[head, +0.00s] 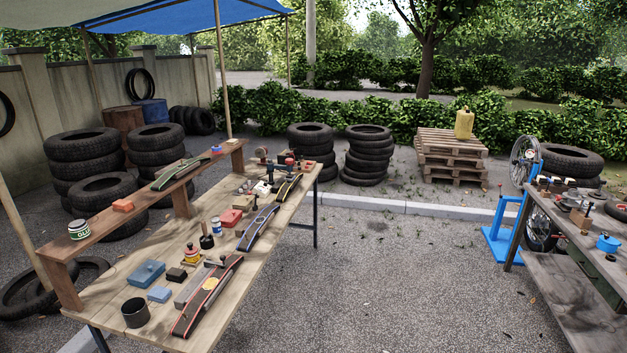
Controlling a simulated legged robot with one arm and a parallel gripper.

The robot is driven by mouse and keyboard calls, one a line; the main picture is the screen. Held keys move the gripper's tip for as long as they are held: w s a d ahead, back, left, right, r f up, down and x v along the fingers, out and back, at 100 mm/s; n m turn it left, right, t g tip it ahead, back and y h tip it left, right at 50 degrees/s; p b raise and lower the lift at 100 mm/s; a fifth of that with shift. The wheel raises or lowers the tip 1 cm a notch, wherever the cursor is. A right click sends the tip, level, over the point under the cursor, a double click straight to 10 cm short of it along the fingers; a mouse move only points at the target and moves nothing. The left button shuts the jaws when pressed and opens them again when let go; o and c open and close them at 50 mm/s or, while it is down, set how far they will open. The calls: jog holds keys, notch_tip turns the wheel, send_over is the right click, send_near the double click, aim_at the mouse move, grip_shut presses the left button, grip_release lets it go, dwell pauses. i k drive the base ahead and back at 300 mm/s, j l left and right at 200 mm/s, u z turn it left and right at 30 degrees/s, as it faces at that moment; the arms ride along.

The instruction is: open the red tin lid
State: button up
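A red flat box (231,218), which looks like the red tin, lies on the long wooden table (170,240) at the left, near its middle. It looks shut, but it is too small to see the lid's edge or any catch clearly. My gripper and arm are not in view. Nothing touches the red box from above.
Near the red box are a small can (216,226), a black plunger-like tool (206,238) and a curved tyre strip (258,227). A blue box (147,273) and black cup (135,312) stand nearer. Open gravel (370,270) separates this table from the right workbench (575,225).

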aim_at(229, 217)
jog(key=i+z, duration=0.1)
jog(key=i, duration=1.6)
jog(key=i+j+u, duration=0.1)
jog(key=i+u, duration=0.45)
jog(key=u, duration=0.2)
jog(key=i+u, duration=0.4)
jog(key=i+l+u, duration=0.15)
jog(key=u, duration=0.2)
jog(key=i+j+u, duration=0.1)
jog(key=i+u, duration=0.5)
jog(key=i, duration=0.1)
